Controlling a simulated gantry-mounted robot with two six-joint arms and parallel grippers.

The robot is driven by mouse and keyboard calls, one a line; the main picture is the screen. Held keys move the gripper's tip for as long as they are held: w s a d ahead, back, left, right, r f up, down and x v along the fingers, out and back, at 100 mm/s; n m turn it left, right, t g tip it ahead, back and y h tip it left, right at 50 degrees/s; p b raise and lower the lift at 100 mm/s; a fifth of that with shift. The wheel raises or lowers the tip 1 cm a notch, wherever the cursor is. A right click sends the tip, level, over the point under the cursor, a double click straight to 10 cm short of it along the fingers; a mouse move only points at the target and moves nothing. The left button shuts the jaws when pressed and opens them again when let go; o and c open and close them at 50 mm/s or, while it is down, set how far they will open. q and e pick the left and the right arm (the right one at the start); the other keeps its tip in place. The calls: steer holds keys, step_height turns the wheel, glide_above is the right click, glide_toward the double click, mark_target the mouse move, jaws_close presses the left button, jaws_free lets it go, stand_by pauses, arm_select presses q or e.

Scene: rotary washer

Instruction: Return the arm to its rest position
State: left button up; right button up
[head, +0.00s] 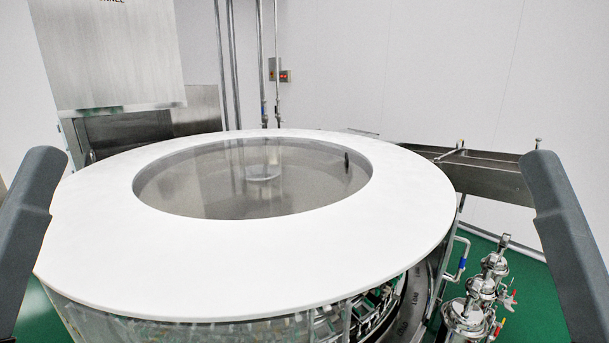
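Dark grey links of my own arms show in the head view: my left arm (30,225) at the left edge and my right arm (568,235) at the right edge. Both are apart from the rotary washer (100,225), which has a wide white ring top around a clear round window (255,180). Neither gripper is in view, so what they hold or touch cannot be seen.
A steel cabinet (110,55) stands behind at the left. A steel trough (485,172) runs out at the back right. Steel valves and pipe fittings (480,295) stand at the lower right on the green floor (525,295). The white ring top is bare.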

step_height(320, 180, up, 37)
steer(key=p, duration=3.2)
steer(key=shift+f+p, duration=0.2)
steer(key=shift+p, duration=0.1)
